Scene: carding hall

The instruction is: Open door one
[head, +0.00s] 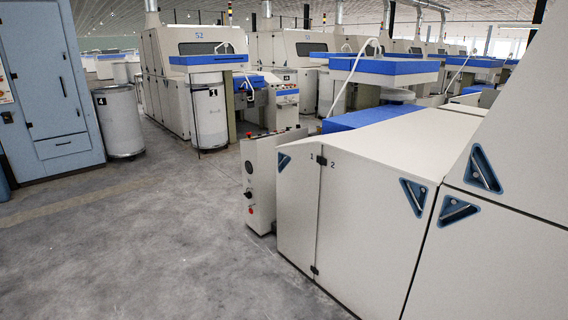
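Door one (296,220) is the narrow cream panel at the near left end of the machine on the right, in the head view. A "1" is printed near its top right edge. A blue triangular recessed handle (284,161) sits at its top left. The door looks closed, flush with door two (365,235), which is marked "2" and has its own blue triangular handle (413,196). Dark hinges (321,160) sit on the seam between them. Neither of my grippers is in view.
A cream control box (262,190) with buttons stands just left of door one, close to it. The grey concrete floor (150,240) at left and front is clear. A blue cabinet (50,90) and a grey can (119,122) stand at the far left.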

